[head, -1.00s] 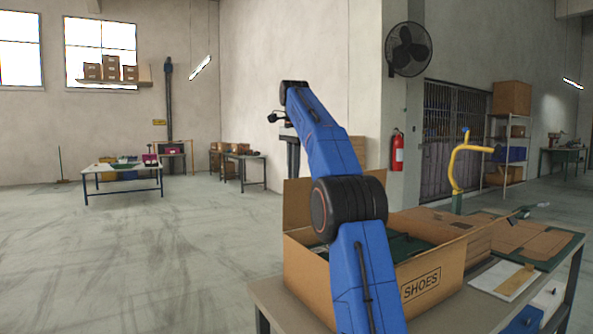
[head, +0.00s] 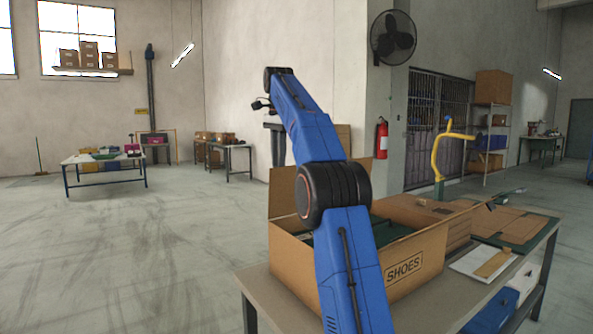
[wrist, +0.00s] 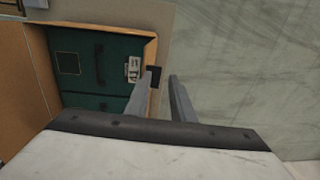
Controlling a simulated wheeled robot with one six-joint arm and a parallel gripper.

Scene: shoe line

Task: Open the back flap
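The open cardboard box marked SHOES (head: 404,268) stands on a table, with green contents inside. In the head view one flap (head: 283,192) stands up at the box's far left end, and a long flap (head: 452,217) spreads out to the right. In the wrist view the box shows from above, with a dark green interior (wrist: 98,65) and an orange-brown flap (wrist: 22,95) at left. My gripper (wrist: 163,75) has its two fingers apart with an empty gap, beside the box's right wall. Contact with the box cannot be told. In the head view my fingertips are not clearly seen.
The table (head: 258,283) also carries a yellow curved stand (head: 437,160), flat cardboard pieces (head: 510,226) and a white board (head: 483,262). Blue and white bins sit below its right side. Open floor (head: 120,250) lies to the left.

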